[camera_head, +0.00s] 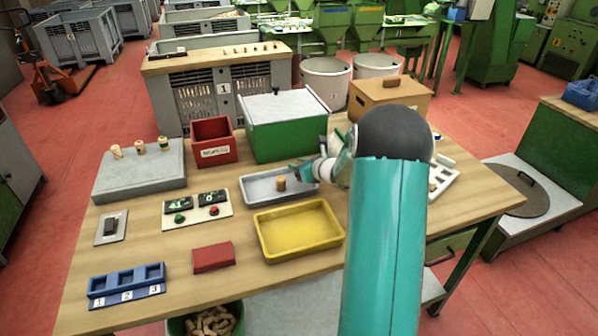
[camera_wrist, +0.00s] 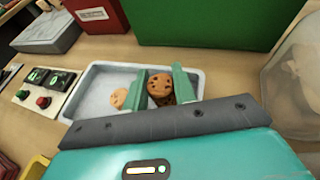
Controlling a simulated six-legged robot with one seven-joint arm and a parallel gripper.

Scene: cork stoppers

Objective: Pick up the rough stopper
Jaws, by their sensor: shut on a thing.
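The rough stopper (camera_wrist: 160,82), brown with dark pits on its round end, is between the two green fingers of my gripper (camera_wrist: 159,76) in the wrist view. My gripper is shut on it, over the grey tray (camera_wrist: 86,92). I cannot tell whether it still touches the tray floor. A second, paler stopper (camera_wrist: 118,98) is in the tray just left of the fingers. In the head view my gripper (camera_head: 303,172) is at the right part of the grey tray (camera_head: 256,182), with one stopper (camera_head: 282,184) standing beside it. The held stopper cannot be made out there.
A yellow tray (camera_head: 300,232) lies in front of the grey tray, and a green box (camera_head: 285,132) stands behind it. A red bin (camera_head: 213,142), button panel (camera_head: 197,209) and grey block with several stoppers (camera_head: 138,180) are to the left. A wooden box (camera_head: 388,100) stands behind my arm.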

